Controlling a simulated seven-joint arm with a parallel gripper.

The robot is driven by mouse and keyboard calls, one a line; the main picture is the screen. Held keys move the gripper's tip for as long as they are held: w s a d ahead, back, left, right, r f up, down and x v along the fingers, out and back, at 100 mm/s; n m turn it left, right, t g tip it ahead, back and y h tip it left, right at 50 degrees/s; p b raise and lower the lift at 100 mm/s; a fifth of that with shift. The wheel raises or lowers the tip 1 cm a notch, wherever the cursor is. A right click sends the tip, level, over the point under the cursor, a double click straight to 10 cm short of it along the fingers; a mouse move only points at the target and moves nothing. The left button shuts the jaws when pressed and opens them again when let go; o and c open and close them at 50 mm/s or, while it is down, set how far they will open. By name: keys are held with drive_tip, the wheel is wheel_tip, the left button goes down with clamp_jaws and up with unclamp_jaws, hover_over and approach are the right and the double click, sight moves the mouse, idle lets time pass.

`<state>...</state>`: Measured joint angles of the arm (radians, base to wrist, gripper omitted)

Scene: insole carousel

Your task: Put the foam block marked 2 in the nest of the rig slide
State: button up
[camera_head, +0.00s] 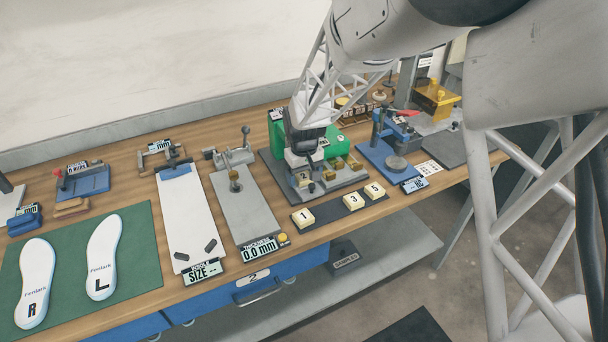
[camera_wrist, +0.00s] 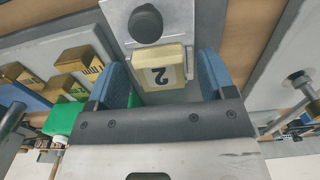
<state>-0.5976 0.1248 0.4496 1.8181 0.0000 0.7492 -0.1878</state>
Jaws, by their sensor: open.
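The foam block marked 2 (camera_wrist: 163,76) is cream-coloured and lies between my gripper's fingers in the wrist view; the block also shows under the hand in the head view (camera_head: 303,178). My gripper (camera_wrist: 160,84) is open, with a blue finger on each side of the block and gaps visible beside it. A pale grey slide plate (camera_wrist: 178,14) with a round black knob (camera_wrist: 145,24) is right beside the block. The block is at the slide of the rig (camera_head: 272,172); the nest is largely hidden, so I cannot tell how fully the block is seated.
Blocks marked 1 (camera_head: 303,217), 3 (camera_head: 353,201) and 5 (camera_head: 374,190) lie along a dark strip (camera_head: 329,212) at the bench's front. Brass blocks (camera_wrist: 77,60) and a green box (camera_wrist: 62,119) are close to the gripper. A thickness gauge (camera_head: 245,205) stands left of the rig.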

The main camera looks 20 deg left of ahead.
drive_tip(key=shift+r, duration=0.15)
drive_tip(key=shift+r, duration=3.75)
